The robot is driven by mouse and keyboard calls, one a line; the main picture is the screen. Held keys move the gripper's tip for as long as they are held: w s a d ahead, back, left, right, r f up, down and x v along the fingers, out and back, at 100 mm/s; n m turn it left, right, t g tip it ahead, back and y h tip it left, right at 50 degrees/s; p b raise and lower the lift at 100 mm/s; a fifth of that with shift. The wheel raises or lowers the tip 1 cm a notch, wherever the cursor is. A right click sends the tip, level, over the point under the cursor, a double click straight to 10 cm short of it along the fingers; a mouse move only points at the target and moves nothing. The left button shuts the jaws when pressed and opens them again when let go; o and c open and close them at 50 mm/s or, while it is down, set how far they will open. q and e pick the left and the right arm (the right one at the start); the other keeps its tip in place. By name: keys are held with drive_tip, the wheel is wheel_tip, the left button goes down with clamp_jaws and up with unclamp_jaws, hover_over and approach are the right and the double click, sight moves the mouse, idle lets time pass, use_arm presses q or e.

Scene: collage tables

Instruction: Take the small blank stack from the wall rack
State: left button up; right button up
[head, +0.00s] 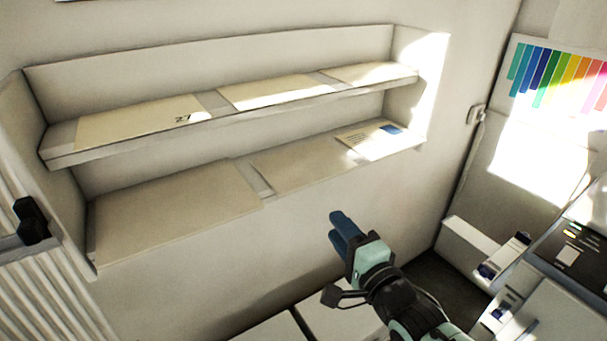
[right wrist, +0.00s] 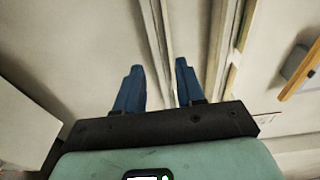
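The wall rack (head: 270,110) has two shelves bearing flat, cream paper stacks. On the upper shelf, a small stack with no visible marking (head: 362,73) lies at the right, partly in bright sun. It looks like the smallest plain one. A plain stack (head: 275,92) lies left of it, and a stack marked with a number (head: 135,122) is at the far left. My right gripper (head: 338,226) is below and in front of the lower shelf, apart from every stack. In the right wrist view its blue fingers (right wrist: 156,66) are spread with nothing between them. My left gripper is not in view.
The lower shelf holds a large plain stack (head: 175,210), a middle plain stack (head: 310,158) and a printed sheet or stack (head: 370,138) at the right. A ribbed radiator-like panel (head: 45,285) is at the left. A colour chart (head: 560,80) and equipment (head: 575,250) stand at the right.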

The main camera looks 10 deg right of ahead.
approach(309, 185)
drive_tip(key=x, duration=0.4)
drive_tip(key=p+x, duration=0.2)
drive_tip(key=x, duration=0.2)
drive_tip(key=shift+w, duration=0.1)
drive_tip(key=shift+w+a, duration=0.2)
drive_tip(key=shift+w, duration=0.3)
clamp_jaws()
